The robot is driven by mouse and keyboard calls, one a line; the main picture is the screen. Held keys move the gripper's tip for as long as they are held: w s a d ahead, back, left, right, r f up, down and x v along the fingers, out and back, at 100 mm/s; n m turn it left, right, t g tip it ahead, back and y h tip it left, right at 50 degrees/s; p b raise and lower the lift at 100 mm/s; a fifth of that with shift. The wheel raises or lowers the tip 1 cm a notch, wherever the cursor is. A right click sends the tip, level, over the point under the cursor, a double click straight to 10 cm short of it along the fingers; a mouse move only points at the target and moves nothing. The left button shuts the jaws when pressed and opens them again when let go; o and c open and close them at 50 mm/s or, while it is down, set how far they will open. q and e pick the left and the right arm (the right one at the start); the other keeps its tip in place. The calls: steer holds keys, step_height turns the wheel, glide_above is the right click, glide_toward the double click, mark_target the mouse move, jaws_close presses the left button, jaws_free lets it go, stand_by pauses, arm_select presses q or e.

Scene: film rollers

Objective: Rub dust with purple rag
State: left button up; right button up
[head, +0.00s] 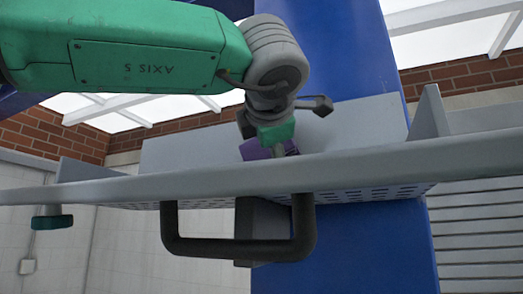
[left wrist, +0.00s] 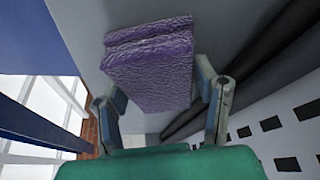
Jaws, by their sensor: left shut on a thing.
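My left gripper (head: 276,134) is at the end of the green arm, above and behind the front rail of a grey metal tray-like frame (head: 330,168). The folded purple rag (head: 255,150) is in it, its lower part hidden behind the rail. In the left wrist view the rag (left wrist: 150,65) sits between the two fingers, close to a grey surface (left wrist: 85,50). I cannot tell whether the rag touches that surface. Dark rollers (left wrist: 245,75) run along the right of that view. No dust can be made out. My right gripper is not in view.
A black handle (head: 238,252) hangs from the frame's front, with a dark grey block behind it. A blue column (head: 345,245) stands behind. The frame's upright end plate (head: 430,112) is at the right, and a teal knob (head: 52,222) at the left.

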mark_target(203, 163)
arm_select(q)
steer(key=shift+s+d, duration=0.25)
steer(key=shift+d, duration=0.35)
steer(key=shift+s+d, duration=0.2)
steer(key=shift+d, duration=0.4)
steer(key=shift+w+a, duration=0.3)
steer(key=shift+a, duration=0.55)
steer(key=shift+w+a, duration=0.3)
steer(key=shift+a, duration=0.55)
steer(key=shift+w+a, duration=0.3)
steer(key=shift+a, duration=0.5)
steer(key=shift+w+a, duration=0.35)
steer(key=shift+a, duration=0.5)
steer(key=shift+w+a, duration=0.3)
steer(key=shift+a, duration=0.5)
steer(key=shift+w+a, duration=0.5)
steer(key=shift+a, duration=0.9)
steer(key=shift+w+a, duration=0.5)
steer(key=shift+a, duration=0.95)
steer(key=shift+w+a, duration=0.5)
steer(key=shift+a, duration=0.9)
